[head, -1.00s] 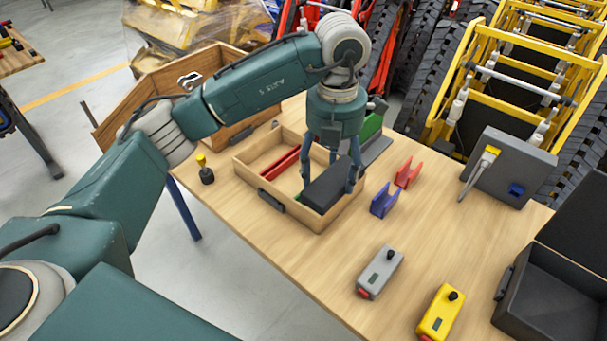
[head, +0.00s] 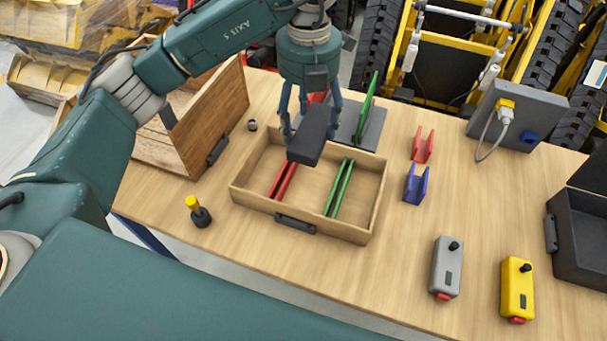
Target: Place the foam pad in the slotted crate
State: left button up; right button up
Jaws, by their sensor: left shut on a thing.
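The foam pad (head: 308,138) is a dark grey block. My left gripper (head: 311,120) is shut on it and holds it raised above the back part of the slotted crate, over the red rails' far end. The slotted crate (head: 338,229) is a shallow wooden tray with a dark front handle. It holds a pair of red rails (head: 281,181) at left and a pair of green rails (head: 340,187) at right. The pad and gripper hide part of its back wall. My right gripper is not in view.
A taller wooden box (head: 178,140) stands left of the crate. A green upright plate on a grey base (head: 371,127) is behind. Red (head: 422,147) and blue (head: 416,187) brackets stand at right. Grey (head: 446,267) and yellow (head: 517,287) handheld units lie front right, near a black case (head: 580,235).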

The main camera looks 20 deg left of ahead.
pick_arm(q)
notch_tip(320, 180, down, 14)
jog(key=shift+r+p, duration=0.2)
jog(key=shift+p, duration=0.85)
jog(key=shift+f, duration=0.55)
notch_tip(320, 180, down, 4)
jog(key=shift+r+p, duration=0.25)
jog(key=shift+p, duration=0.1)
jog(key=shift+f, duration=0.25)
jog(key=o, duration=0.5)
jog(key=shift+o, duration=0.8)
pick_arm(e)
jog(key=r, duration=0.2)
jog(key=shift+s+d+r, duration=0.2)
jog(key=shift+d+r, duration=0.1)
